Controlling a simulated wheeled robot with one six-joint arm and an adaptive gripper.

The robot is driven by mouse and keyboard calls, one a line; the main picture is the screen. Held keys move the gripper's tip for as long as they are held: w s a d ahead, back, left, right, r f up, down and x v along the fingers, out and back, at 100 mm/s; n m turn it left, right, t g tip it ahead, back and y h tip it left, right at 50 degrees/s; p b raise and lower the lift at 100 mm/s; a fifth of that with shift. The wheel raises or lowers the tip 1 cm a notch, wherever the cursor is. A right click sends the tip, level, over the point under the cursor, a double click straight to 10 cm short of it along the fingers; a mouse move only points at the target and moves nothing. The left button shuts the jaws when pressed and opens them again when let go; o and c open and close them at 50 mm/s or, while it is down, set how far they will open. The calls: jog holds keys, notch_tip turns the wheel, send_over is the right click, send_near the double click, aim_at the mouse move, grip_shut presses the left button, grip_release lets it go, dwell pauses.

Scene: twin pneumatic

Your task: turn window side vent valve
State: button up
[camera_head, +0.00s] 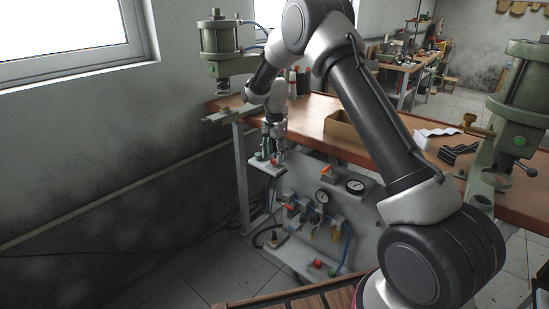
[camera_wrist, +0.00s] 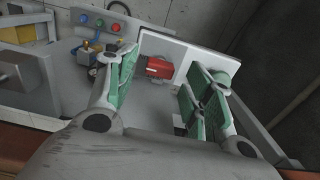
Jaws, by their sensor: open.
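A red valve handle (camera_wrist: 156,68) shows in the wrist view on a pale plate, between the two green-padded fingers of my gripper (camera_wrist: 165,72). The fingers stand apart on either side of it, and I see no clear contact. In the head view, my gripper (camera_head: 270,150) points down over the upper window-side corner of the pneumatic panel (camera_head: 362,225). A small red part, likely the same handle (camera_head: 276,161), shows just below the fingers and is partly hidden by them. An orange lever (camera_head: 327,169) sits on another plate to the right, beside a round gauge (camera_head: 355,186).
A wooden bench (camera_head: 310,118) runs behind the panel, with a cardboard box (camera_head: 343,130) on it. Green presses stand at the bench's left (camera_head: 221,45) and right (camera_head: 520,90). Hoses and a second gauge (camera_head: 322,197) crowd the panel. Floor (camera_head: 180,285) shows at the lower left.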

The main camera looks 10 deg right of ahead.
jog(key=shift+f, duration=0.85)
jog(key=c, duration=1)
